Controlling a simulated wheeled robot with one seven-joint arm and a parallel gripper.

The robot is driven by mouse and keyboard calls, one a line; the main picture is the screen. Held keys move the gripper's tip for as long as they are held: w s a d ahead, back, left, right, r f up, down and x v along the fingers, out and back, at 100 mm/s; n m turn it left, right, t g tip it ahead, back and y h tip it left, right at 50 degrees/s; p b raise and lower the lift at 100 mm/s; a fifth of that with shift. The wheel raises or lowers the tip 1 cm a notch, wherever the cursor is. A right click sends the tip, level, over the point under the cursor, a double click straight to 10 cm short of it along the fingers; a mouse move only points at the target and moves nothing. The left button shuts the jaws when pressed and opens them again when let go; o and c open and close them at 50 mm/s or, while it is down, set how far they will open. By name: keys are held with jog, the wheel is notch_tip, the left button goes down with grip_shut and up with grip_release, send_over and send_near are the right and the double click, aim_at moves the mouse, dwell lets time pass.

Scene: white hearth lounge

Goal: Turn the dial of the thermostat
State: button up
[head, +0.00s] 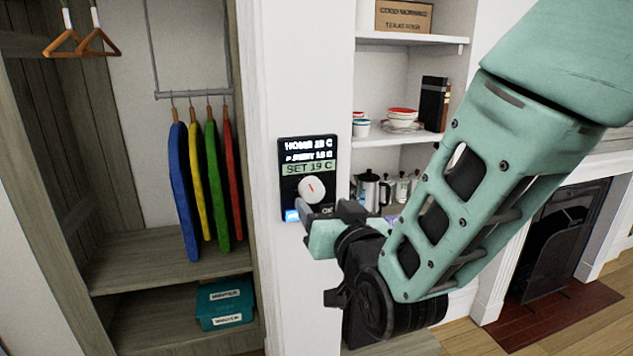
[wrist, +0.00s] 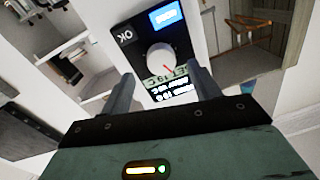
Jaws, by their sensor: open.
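The thermostat (head: 291,155) is a black panel on the white wall column, with text lines and a green band reading SET 19 C. Its dial (head: 312,190) is a round white knob with a red mark, low on the panel. In the wrist view the thermostat (wrist: 187,87) appears upside down, and the dial (wrist: 161,59) lies ahead between the fingers. My gripper (head: 322,211) is at the lower part of the panel, partly covering it. In the wrist view my gripper (wrist: 160,82) is open, its fingers apart. I cannot tell whether they touch the dial.
An open wardrobe (head: 165,245) with coloured garments (head: 205,180) is left of the column. Shelves (head: 405,138) with bowls (head: 402,118) and a metal pot (head: 368,190) are to the right, behind my arm. A fireplace (head: 558,240) stands at far right.

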aim_at(315, 194)
jog(key=shift+p+x, duration=0.75)
jog(key=shift+x, duration=1.5)
jog(key=c, duration=1)
jog(key=n+b, duration=0.2)
jog(key=n, duration=0.2)
jog(key=shift+r+n, duration=0.1)
jog(key=shift+n, duration=2.5)
